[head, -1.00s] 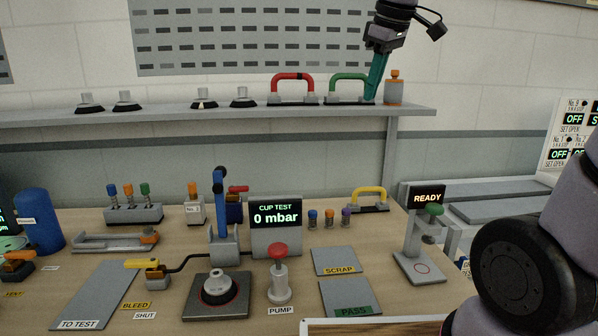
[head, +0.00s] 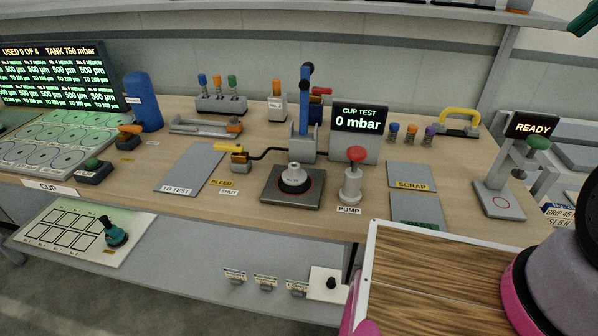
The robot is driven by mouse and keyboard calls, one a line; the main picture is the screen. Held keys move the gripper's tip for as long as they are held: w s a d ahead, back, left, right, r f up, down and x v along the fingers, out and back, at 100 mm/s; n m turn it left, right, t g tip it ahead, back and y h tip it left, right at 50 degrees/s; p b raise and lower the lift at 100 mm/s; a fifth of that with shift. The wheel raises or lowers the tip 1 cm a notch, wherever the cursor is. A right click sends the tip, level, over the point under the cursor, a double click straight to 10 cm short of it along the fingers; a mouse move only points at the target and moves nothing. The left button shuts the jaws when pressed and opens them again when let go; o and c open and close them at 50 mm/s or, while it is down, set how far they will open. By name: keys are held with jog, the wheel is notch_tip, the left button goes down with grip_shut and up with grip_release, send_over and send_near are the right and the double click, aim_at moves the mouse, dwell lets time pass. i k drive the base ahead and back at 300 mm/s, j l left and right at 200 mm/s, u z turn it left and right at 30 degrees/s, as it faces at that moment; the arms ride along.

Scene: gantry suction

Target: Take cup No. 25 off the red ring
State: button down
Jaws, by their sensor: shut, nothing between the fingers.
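A suction cup (head: 294,174), with a pale grey body and black lip, stands upright on the dark square plate (head: 272,196) of the cup test station. A thin red ring (head: 310,187) shows around its lip; the mark on the cup is too small to read. My gripper (head: 584,20) shows only as a teal fingertip in the top right corner. It is shut and empty, far above and to the right of the cup. The rest of the gripper is out of frame.
A blue lever clamp (head: 305,105) stands behind the cup. A red-knobbed pump (head: 353,178) is close on its right, a yellow-handled valve (head: 238,155) on its left. The TO TEST pad (head: 192,168) and SCRAP pad (head: 411,176) are bare. A wood-topped tray (head: 440,262) fills the lower right.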

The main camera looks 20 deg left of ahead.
aim_at(294, 181)
jog(key=k+j, duration=0.15)
jog(key=j, duration=0.15)
jog(key=k+j+u, duration=0.1)
jog(key=j, duration=0.2)
jog(key=k+j, duration=0.2)
jog(key=j, duration=0.15)
jog(key=k+j, duration=0.15)
jog(key=j, duration=0.15)
jog(key=k+j+u, duration=0.1)
jog(key=k+j, duration=0.1)
jog(key=j, duration=0.1)
